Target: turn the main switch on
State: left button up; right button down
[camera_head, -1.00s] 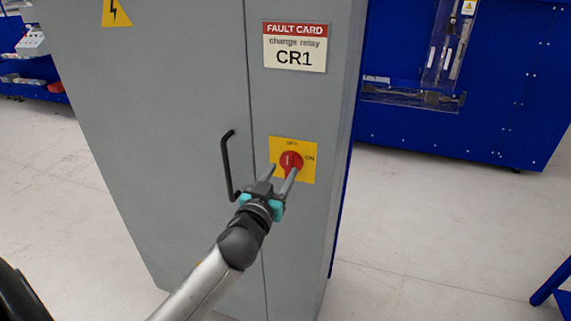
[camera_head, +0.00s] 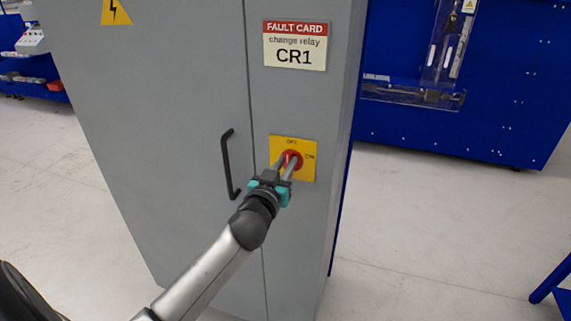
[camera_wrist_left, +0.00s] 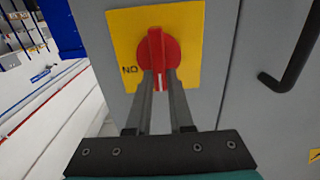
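The main switch (camera_head: 296,156) is a red rotary knob on a yellow plate (camera_head: 308,173), on the grey cabinet's narrow right front panel. OFF is printed above the knob and ON to its right. In the left wrist view the knob (camera_wrist_left: 157,45) appears turned over, with its white mark pointing down toward the OFF side. My left gripper (camera_head: 287,164) is at the knob. In the left wrist view its two fingers (camera_wrist_left: 159,84) lie close on both sides of the knob's raised handle and look shut on it. The fingertips partly cover the knob. My right gripper is out of view.
A black door handle (camera_head: 227,165) sticks out from the cabinet door (camera_head: 180,110), just left of my left gripper. A fault card (camera_head: 295,46) reading CR1 is above the switch. Blue panels (camera_head: 510,80) stand behind at right.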

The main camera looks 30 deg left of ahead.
pick_arm(q)
grip_shut()
jog(key=shift+m, duration=0.4)
jog(key=shift+w+d+f+m+p, duration=0.1)
jog(key=shift+d+f+m+p, duration=0.25)
jog(key=shift+m, duration=2.5)
jog(key=shift+w+d+f+m+p, duration=0.1)
jog(key=shift+d+f+m+p, duration=0.3)
jog(key=shift+m, duration=2.5)
jog(key=shift+w+d+f+m+p, duration=0.15)
jog(key=shift+m+p, duration=0.3)
jog(key=shift+m, duration=2.4)
jog(key=shift+s+f, duration=0.1)
jog(key=o, duration=0.6)
grip_release()
jog(key=shift+c, duration=0.2)
